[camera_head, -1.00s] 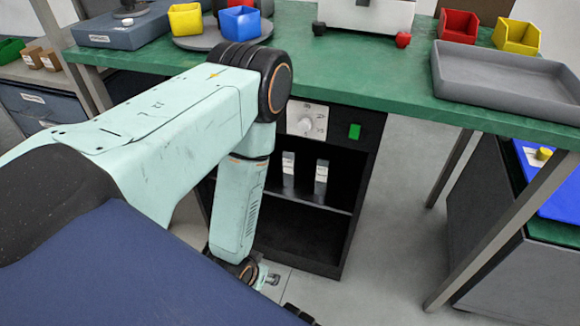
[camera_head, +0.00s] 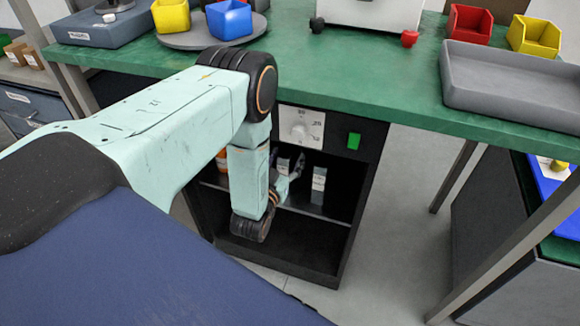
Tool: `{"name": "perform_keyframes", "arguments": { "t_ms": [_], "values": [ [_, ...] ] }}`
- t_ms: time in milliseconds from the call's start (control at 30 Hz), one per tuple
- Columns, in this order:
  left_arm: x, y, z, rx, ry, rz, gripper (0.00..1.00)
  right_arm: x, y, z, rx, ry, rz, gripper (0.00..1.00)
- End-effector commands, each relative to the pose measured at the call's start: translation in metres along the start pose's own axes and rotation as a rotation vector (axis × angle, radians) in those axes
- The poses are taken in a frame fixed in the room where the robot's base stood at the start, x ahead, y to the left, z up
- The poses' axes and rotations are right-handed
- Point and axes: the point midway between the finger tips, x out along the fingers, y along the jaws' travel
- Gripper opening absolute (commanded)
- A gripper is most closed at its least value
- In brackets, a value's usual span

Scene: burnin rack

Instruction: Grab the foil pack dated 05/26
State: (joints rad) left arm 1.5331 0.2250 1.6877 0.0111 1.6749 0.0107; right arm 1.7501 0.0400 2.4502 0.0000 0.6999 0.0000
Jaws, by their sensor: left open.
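Two slim grey packs with white labels stand upright on the shelf of the black cabinet under the green bench. The left pack (camera_head: 283,163) is partly covered by my gripper, and the right pack (camera_head: 318,184) stands clear beside it. Their dates are too small to read, so I cannot tell which one is 05/26. My left gripper (camera_head: 291,176) is open at the cabinet's front, in front of the left pack. Its fingers are small and partly merge with the dark inside; I cannot tell whether they touch the pack. My right gripper is not in view.
An orange and white item (camera_head: 222,160) shows behind my arm. The green bench (camera_head: 350,75) overhangs the cabinet. A bench leg (camera_head: 455,176) stands at right.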

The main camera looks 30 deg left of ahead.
Motion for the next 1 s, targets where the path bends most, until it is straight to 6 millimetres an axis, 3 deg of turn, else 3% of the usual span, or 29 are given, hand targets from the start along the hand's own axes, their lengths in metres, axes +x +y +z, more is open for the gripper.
{"name": "perform_keyframes", "arguments": {
  "t_ms": [100,300,567,1000],
  "values": [
    [0.018,-0.005,0.005,0.000,0.004,-0.001,0.60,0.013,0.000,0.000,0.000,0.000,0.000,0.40],
    [0.039,-0.004,0.004,0.001,0.002,0.000,0.60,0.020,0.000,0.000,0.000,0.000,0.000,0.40],
    [0.043,-0.004,0.002,0.001,0.000,0.000,0.60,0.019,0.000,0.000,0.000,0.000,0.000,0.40],
    [0.043,-0.004,0.003,0.001,-0.001,0.001,0.23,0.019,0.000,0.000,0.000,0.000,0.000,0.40]
  ]
}}
